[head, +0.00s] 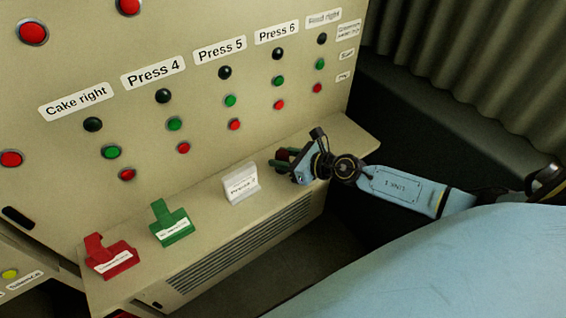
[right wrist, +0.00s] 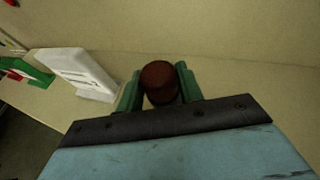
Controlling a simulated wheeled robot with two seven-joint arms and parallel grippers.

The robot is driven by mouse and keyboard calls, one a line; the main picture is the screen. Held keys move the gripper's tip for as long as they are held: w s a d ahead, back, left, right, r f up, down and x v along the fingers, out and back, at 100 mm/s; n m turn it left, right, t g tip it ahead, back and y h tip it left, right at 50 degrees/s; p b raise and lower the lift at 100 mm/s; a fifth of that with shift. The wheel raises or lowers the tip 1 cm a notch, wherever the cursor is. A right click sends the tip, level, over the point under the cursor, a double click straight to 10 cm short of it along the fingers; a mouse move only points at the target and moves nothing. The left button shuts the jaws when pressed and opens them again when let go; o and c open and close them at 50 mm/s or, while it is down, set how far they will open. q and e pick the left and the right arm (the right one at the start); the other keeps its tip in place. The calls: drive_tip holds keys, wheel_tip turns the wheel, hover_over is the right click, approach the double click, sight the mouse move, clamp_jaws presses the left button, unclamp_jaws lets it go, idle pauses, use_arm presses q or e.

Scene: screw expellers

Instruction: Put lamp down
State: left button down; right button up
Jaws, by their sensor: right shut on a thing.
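The lamp is a dark red, rounded cylinder (right wrist: 160,83) between the green fingers of my right gripper (right wrist: 159,90) in the right wrist view. The fingers press on it from both sides. In the head view my right gripper (head: 283,161) is at the right part of the beige ledge (head: 215,222), close to the panel, and mostly hides the lamp. I cannot tell whether the lamp touches the ledge. My left gripper is not in view.
A white labelled block (head: 241,184) stands on the ledge left of my right gripper. A green holder (head: 171,224) and a red holder (head: 110,257) stand further left. The upright control panel (head: 200,115) with buttons rises behind. The ledge's right end (head: 360,140) is bare.

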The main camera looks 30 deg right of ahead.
drive_tip(key=shift+f, duration=0.1)
drive_tip(key=o, duration=0.6)
drive_tip(key=shift+f, duration=0.1)
drive_tip(key=shift+c, duration=0.2)
drive_tip(key=o, duration=0.4)
drive_tip(key=shift+o, duration=0.2)
drive_tip(key=shift+s+d+r, duration=0.1)
drive_tip(key=shift+s+r, duration=0.1)
drive_tip(key=shift+r, duration=0.1)
drive_tip(key=v, duration=0.4)
drive_tip(key=b+v, duration=0.1)
drive_tip(key=v, duration=0.4)
drive_tip(key=shift+s+d+f, duration=0.1)
drive_tip(key=shift+s+d, duration=0.05)
drive_tip(key=shift+s, duration=0.15)
drive_tip(key=shift+r+b+v, duration=0.2)
drive_tip(key=shift+b+v, duration=0.45)
drive_tip(key=shift+v, duration=0.3)
